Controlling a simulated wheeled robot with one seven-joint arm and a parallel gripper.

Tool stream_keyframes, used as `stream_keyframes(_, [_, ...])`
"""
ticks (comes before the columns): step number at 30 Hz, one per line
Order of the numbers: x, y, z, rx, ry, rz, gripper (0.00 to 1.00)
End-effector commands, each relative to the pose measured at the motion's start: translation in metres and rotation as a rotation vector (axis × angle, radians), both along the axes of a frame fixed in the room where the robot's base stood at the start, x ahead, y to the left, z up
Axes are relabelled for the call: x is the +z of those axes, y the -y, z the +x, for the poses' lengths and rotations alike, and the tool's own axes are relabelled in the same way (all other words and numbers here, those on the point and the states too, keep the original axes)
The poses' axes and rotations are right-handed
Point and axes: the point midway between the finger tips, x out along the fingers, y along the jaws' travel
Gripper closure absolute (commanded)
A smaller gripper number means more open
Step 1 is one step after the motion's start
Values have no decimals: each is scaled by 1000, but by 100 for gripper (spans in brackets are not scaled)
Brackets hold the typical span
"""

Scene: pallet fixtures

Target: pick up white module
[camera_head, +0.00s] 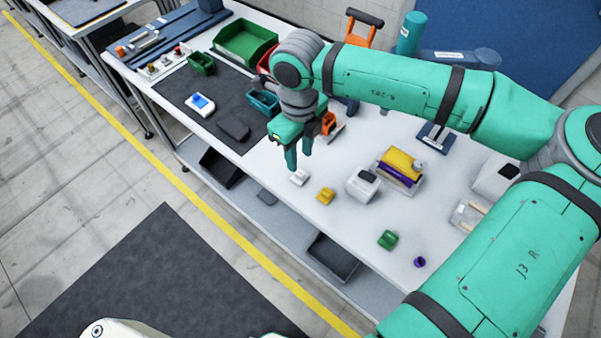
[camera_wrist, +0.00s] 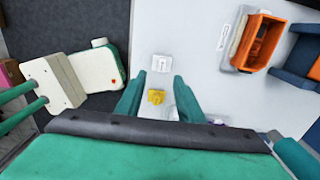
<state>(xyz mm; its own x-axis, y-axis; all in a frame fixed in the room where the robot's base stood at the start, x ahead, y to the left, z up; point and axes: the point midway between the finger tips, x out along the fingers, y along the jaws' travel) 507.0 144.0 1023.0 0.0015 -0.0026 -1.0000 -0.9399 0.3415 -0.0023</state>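A small white module (camera_head: 299,177) lies on the white tabletop near the table's front edge. It also shows in the wrist view as a small white block (camera_wrist: 162,63), just beyond and between my fingertips. My gripper (camera_head: 299,159) points down close above the module. In the wrist view my gripper (camera_wrist: 159,80) has its two green fingers apart with nothing held between them. I cannot tell exactly how high the fingertips are above the module.
A small yellow part (camera_head: 326,195) lies right of the module. A white box-shaped device (camera_head: 363,185) and a yellow and purple stack (camera_head: 400,165) stand farther right. A green part (camera_head: 388,239) lies nearer. A dark mat (camera_head: 205,125) lies left. An orange holder (camera_wrist: 259,42) is nearby.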

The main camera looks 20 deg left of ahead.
Motion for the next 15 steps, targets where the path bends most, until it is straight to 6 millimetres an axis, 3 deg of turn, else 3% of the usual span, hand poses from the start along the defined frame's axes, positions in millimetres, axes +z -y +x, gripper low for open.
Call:
stream_keyframes(3, [-16,-1,0,0,-2,2,66])
stream_keyframes(11, [-33,-1,1,0,-3,3,66])
stream_keyframes(15, [-54,-1,3,0,-5,3,66])
